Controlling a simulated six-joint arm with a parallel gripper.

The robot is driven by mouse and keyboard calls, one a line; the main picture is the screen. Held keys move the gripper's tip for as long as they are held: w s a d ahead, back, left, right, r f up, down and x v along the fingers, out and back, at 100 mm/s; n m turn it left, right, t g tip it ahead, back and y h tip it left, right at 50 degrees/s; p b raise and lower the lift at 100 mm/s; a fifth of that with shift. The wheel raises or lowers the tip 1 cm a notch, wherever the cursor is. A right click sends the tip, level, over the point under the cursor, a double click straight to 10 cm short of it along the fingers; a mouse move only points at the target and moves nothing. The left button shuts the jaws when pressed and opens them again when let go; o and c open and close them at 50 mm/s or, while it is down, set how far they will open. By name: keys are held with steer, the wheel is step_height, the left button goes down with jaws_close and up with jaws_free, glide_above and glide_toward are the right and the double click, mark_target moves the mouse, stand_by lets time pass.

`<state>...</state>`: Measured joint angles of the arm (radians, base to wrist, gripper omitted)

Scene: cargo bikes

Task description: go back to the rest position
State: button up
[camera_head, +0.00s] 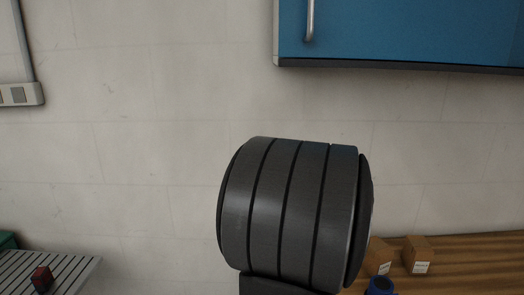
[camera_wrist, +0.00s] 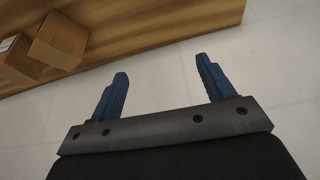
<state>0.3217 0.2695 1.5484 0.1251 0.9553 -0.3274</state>
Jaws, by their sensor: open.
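My gripper (camera_wrist: 162,72) shows in the wrist view with its two blue fingers spread apart and nothing between them. Behind the fingers are pale floor or wall tiles and the edge of a wooden surface (camera_wrist: 150,38). In the head view a large dark grey ribbed cylinder, which looks like a link of my own arm, fills the middle. The gripper's fingers cannot be made out in the head view.
Cardboard boxes (camera_head: 418,255) (camera_wrist: 62,40) stand on the wooden surface at the lower right. A blue cabinet (camera_head: 400,32) hangs on the wall at the upper right. A slatted grey surface (camera_head: 72,272) at the lower left bears a small red and black object (camera_head: 41,279).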

steer(key=w+a+n, duration=0.2)
steer(key=w+a, duration=0.3)
steer(key=a, duration=0.5)
steer(key=shift+a+f+y, duration=0.2)
steer(key=shift+f+y, duration=0.1)
steer(key=shift+y, duration=0.1)
steer(key=shift+w, duration=0.1)
